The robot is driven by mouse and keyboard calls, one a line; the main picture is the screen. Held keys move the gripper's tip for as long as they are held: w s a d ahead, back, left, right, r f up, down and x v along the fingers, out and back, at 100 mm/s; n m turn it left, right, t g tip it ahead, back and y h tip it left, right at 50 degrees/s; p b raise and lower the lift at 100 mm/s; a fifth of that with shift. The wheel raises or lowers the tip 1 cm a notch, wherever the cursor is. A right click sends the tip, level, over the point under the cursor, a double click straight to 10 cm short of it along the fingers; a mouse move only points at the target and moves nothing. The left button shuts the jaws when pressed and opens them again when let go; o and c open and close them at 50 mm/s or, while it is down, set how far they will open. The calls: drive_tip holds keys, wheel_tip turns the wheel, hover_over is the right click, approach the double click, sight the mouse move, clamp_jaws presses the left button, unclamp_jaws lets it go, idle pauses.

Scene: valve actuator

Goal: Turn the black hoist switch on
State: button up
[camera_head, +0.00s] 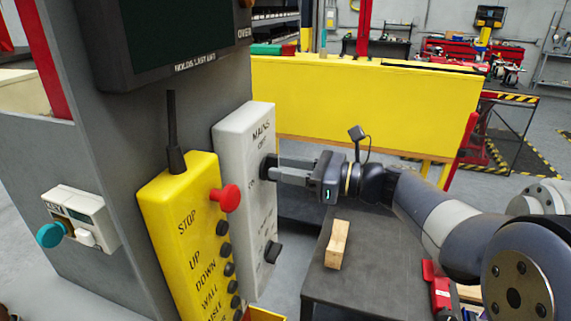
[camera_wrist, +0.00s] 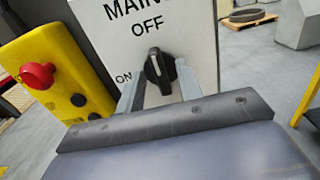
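A white switch box (camera_head: 245,215) on the grey column carries two black rotary knobs. The upper knob (camera_head: 266,167) is under the word MAINS. The lower knob (camera_head: 272,251) has a label too small to read; which one is the hoist switch I cannot tell for certain. My gripper (camera_head: 280,170) is at the upper knob. In the wrist view my gripper (camera_wrist: 157,88) has one finger on each side of the upper knob (camera_wrist: 158,70), with gaps, so it is open around it. That knob stands nearly upright, below OFF, with ON at its lower left.
A yellow pendant (camera_head: 185,235) with a red stop button (camera_head: 226,197) and several black buttons stands just left of the box. A dark table (camera_head: 365,275) with a wooden block (camera_head: 338,244) lies below my arm. A yellow barrier (camera_head: 370,105) stands behind.

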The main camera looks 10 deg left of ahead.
drive_tip(key=shift+a, duration=0.25)
clamp_jaws()
